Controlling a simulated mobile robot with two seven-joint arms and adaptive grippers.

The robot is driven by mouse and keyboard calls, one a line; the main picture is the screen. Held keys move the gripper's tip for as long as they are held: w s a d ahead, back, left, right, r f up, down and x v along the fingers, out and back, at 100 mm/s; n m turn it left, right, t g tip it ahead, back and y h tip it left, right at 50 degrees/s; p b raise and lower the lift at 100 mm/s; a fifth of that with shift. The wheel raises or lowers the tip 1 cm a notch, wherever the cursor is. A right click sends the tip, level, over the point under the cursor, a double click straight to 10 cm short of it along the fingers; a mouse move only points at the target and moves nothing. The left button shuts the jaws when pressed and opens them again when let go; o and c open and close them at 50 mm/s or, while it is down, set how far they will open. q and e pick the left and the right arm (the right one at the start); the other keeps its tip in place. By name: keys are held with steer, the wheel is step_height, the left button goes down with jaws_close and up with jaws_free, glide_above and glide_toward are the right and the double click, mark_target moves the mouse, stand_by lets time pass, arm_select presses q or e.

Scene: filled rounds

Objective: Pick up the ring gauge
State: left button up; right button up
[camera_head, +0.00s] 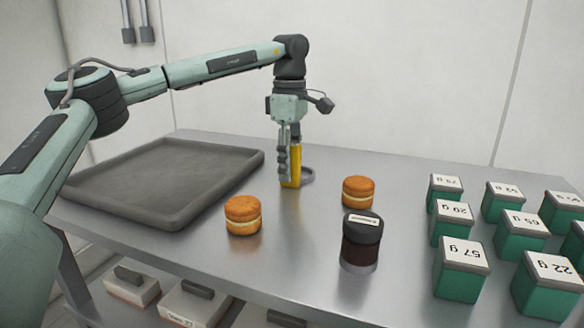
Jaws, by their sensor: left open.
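My left gripper (285,172) points straight down over the middle of the table, with its jaws open. A yellow upright piece (294,168) stands right at its fingers, partly hidden by them. I cannot tell whether the two are joined, or whether the fingers touch either one. My right gripper is not in view.
Two filled round cookies (243,216) (358,192) and a dark-lidded jar (361,247) stand nearby. Several green weight-labelled boxes (460,277) fill the right. A grey tray (180,214) lies at the left. Boxes (191,302) sit below the table (290,258).

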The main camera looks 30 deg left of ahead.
arm_select(q)
jaws_close()
steer(key=shift+r, duration=0.15)
